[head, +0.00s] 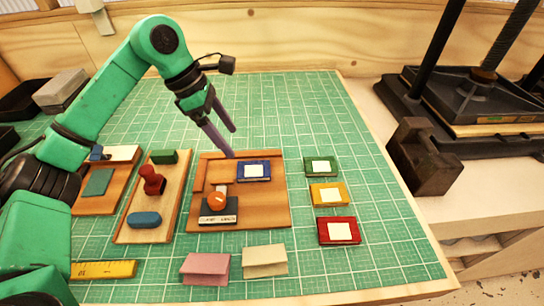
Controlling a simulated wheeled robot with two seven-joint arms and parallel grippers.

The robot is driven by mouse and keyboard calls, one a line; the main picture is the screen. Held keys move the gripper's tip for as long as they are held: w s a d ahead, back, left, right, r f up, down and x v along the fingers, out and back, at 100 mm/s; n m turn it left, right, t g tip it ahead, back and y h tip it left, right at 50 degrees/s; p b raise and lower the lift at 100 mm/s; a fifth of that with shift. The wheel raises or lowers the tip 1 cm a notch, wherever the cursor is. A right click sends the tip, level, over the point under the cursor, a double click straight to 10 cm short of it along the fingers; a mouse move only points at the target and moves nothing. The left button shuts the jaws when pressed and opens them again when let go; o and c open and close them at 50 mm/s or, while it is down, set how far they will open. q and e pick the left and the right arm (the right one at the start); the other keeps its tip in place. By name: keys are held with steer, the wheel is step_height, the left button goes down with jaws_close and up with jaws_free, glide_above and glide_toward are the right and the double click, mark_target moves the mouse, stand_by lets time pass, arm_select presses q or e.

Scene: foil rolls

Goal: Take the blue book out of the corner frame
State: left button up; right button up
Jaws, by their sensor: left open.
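The blue book (254,178), with a pale label on its cover, lies flat on a brown wooden board in the middle. The corner frame (199,174) is a low wooden edging along the left and back of that board. The book lies inside it, near the back edging. My left gripper (232,143) is open and empty, fingers pointing down. Its fingertips show just behind and left of the book, near the frame's back edge. I cannot tell whether they touch the frame. My right gripper is not in view.
A tool with an orange knob (216,202) stands on the same board, left of the book. Green (321,174), yellow (344,186) and red (323,229) books lie to the right. The mat behind is clear.

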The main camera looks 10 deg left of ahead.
mark_target(252, 169)
arm_select(q)
steer(key=f, duration=0.1)
steer(key=s+f+p, duration=0.1)
steer(key=f, duration=0.1)
steer(key=shift+f, duration=0.3)
steer(key=d+f, duration=0.1)
steer(key=w+d+f+p, duration=0.1)
steer(key=d+f+p, duration=0.1)
steer(key=shift+w+d+f, duration=0.1)
steer(key=shift+w+d, duration=0.1)
steer(key=shift+w, duration=0.05)
steer(key=x, duration=0.2)
steer(key=shift+a+f+p, duration=0.1)
steer(key=shift+f+p, duration=0.3)
steer(key=shift+f, duration=0.2)
steer(key=c, duration=1.2)
steer(key=shift+o, duration=0.2)
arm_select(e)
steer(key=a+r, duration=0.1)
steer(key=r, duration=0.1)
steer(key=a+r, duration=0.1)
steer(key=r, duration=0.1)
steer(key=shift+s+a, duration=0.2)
